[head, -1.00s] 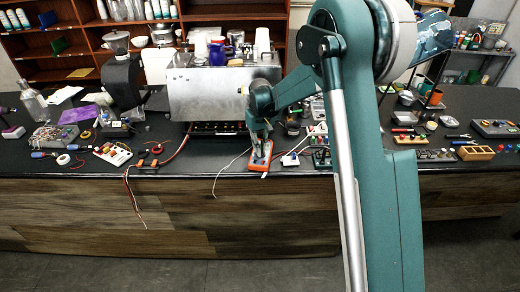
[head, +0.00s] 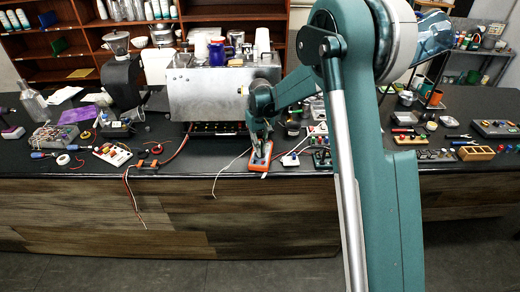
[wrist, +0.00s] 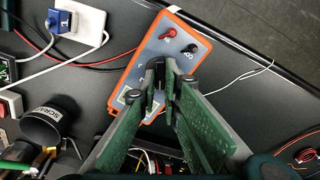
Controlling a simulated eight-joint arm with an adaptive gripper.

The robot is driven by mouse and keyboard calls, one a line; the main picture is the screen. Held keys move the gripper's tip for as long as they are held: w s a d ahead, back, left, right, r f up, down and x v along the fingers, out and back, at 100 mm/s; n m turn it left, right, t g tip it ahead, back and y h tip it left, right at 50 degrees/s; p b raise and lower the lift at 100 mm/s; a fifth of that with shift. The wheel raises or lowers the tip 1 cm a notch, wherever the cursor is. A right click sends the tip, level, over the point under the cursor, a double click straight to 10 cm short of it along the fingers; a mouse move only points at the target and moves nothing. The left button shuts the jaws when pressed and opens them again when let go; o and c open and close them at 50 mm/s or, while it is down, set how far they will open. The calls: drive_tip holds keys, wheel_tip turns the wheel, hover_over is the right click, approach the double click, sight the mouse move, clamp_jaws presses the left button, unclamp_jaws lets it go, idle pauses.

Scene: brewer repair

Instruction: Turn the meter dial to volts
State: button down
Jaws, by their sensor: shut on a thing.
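The meter (head: 260,157) is a flat box with an orange rim and a grey face, lying on the dark counter in front of the metal machine. In the wrist view the meter (wrist: 176,50) shows a red jack and a black jack at its far end. My gripper (head: 258,150) is over the meter's face. In the wrist view my gripper (wrist: 160,90) has its fingertips close together on a small dark dial (wrist: 157,78) in the middle of the face. The fingers hide most of the dial and its markings, so its setting cannot be read.
Red, black and white wires run past the meter. The metal brewer (head: 205,95) stands behind it. The counter's front edge is close.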

drive_tip(key=c, duration=2.5)
unclamp_jaws()
drive_tip(key=shift+r, duration=0.15)
wheel_tip(320, 180, up, 12)
drive_tip(key=shift+f, duration=0.15)
drive_tip(key=shift+a, duration=0.1)
clamp_jaws()
drive_tip(key=s+a+f+n+h+p, duration=0.1)
drive_tip(key=a+n+p, duration=0.1)
drive_tip(key=a+n, duration=0.3)
drive_tip(key=s+a+f+n+t+h+p, duration=0.1)
drive_tip(key=a+n, duration=0.4)
drive_tip(key=n, duration=0.8)
drive_tip(key=shift+s+h+p, duration=0.3)
drive_tip(key=shift+s+p, duration=0.2)
drive_tip(key=shift+p, duration=0.1)
